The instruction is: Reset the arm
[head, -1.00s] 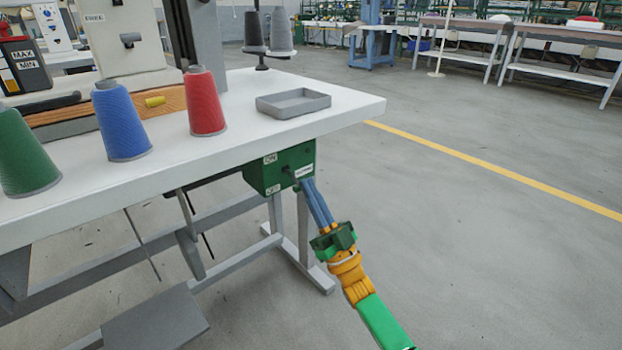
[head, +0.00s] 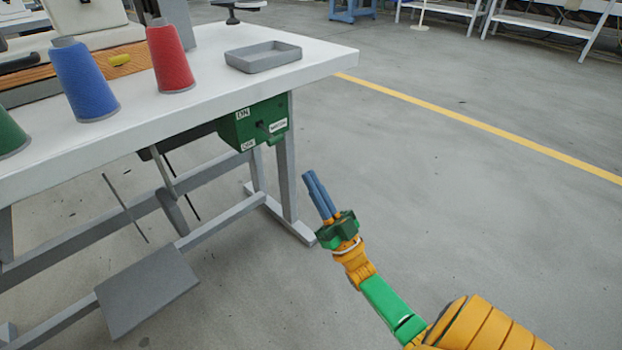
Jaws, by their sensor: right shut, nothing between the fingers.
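My right gripper (head: 314,184) is shut and empty, its blue fingers pointing up and to the left. It hangs over the floor to the right of the table, apart from the green switch box (head: 250,124). My right arm comes in from the lower right. My left gripper is not in view.
The white table (head: 215,110) carries a red cone (head: 171,62), a blue cone (head: 84,82), a green cone (head: 10,135) and a grey tray (head: 262,57). A grey pedal (head: 148,290) is below. The floor (head: 450,200) at right is clear.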

